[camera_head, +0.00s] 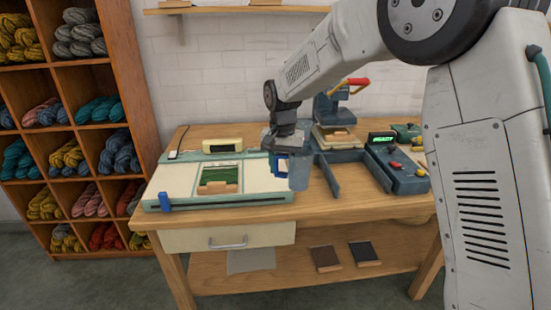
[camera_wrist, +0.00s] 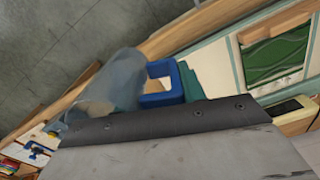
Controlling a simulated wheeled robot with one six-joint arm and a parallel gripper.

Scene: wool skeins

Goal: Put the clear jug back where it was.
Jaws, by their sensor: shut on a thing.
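The clear jug (camera_head: 299,172) is a bluish see-through vessel at the middle of the workbench in the head view. My gripper (camera_head: 287,140) is above and at its upper part, shut on it. In the wrist view the jug (camera_wrist: 115,80) shows past the dark edge of my gripper, partly hidden by it.
A pale flat machine with a green window (camera_head: 220,174) lies left of the jug. A dark blue device with a lit display (camera_head: 395,160) stands to the right. A blue press with a red handle (camera_head: 340,100) is behind. A wool shelf (camera_head: 130,60) stands at left.

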